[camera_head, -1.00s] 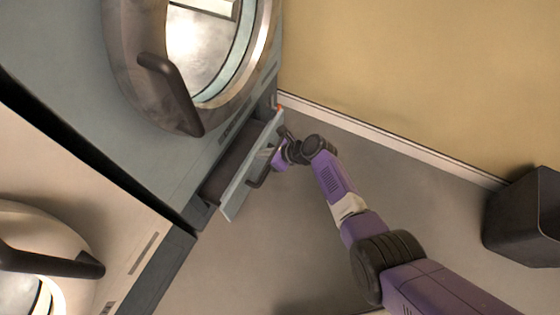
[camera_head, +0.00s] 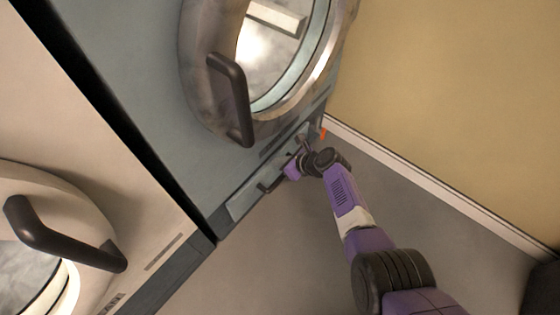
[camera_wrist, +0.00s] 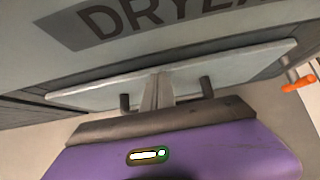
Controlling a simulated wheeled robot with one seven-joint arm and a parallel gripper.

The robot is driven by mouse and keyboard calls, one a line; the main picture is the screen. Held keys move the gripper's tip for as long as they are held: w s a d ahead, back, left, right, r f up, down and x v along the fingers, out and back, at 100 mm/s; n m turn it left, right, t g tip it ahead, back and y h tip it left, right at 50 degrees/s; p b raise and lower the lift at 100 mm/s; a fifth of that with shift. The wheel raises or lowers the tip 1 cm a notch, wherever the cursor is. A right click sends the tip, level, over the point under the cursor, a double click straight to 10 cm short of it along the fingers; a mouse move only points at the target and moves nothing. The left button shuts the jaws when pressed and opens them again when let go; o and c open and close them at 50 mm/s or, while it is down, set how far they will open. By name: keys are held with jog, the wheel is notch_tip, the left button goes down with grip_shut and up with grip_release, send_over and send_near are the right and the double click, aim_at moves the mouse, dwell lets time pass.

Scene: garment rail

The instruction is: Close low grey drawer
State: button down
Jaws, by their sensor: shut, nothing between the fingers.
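The low grey drawer (camera_head: 243,200) sits at the foot of the grey dryer (camera_head: 130,75). In the head view its front lies about flush with the machine. In the wrist view the drawer front (camera_wrist: 225,70) fills the middle under the "DRYER" lettering, with a dark bar handle whose two ends show. My gripper (camera_head: 303,143) is shut and empty at the drawer front, near its right end in the head view. In the wrist view the shut fingers (camera_wrist: 157,82) reach the drawer front between the handle ends. I cannot tell whether a thin gap remains.
A white machine (camera_head: 90,120) with a round door stands left of the dryer. An orange piece (camera_head: 323,133) sits by the drawer's right end, near the tan wall (camera_head: 460,100). A dark bin (camera_head: 543,290) is at the right edge. The floor (camera_head: 440,240) between is clear.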

jog(key=shift+w+a+r, duration=0.15)
jog(key=shift+w+r, duration=0.05)
jog(key=shift+r, duration=0.05)
jog(key=s+d+r+p, duration=0.6)
jog(key=s+d+p, duration=0.1)
jog(key=d+p, duration=0.2)
jog(key=shift+d+r+p, duration=0.15)
jog(key=shift+d+p, duration=0.1)
jog(key=shift+p, duration=0.35)
